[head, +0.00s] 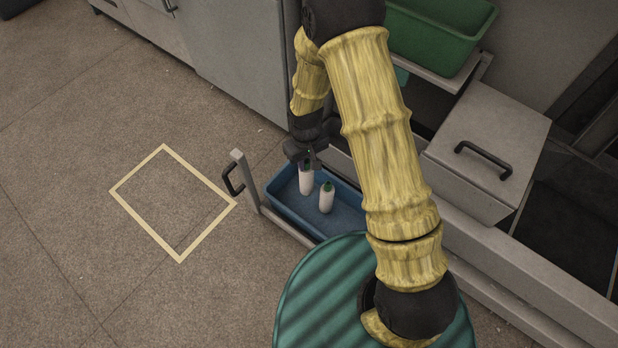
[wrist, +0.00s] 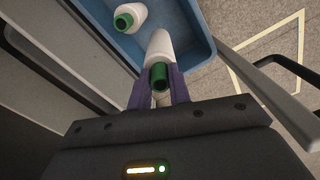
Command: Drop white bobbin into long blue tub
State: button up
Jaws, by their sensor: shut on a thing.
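My gripper (head: 306,160) is shut on a white bobbin (head: 306,182) with a green top and points down over the long blue tub. The held bobbin (wrist: 160,48) also shows in the wrist view between the two fingers (wrist: 160,88). A second white bobbin (head: 327,197) with a green top stands inside the long blue tub (head: 290,222), to the right of the held one. It shows at the upper left in the wrist view (wrist: 130,17). I cannot tell whether the held bobbin touches the tub floor.
The tub sits in a grey metal frame with a black handle (head: 232,180). A green bin (head: 440,35) stands on a shelf behind my arm. A grey lidded box (head: 490,150) is at the right. The floor inside the yellow outline (head: 172,200) is clear.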

aim_at(306, 171)
jog(key=shift+f, duration=0.25)
jog(key=shift+f+b, duration=1.4)
jog(key=shift+f, duration=1.65)
jog(key=o, duration=0.9)
notch_tip(306, 171, up, 13)
jog(key=p, duration=0.7)
jog(key=shift+r, duration=0.15)
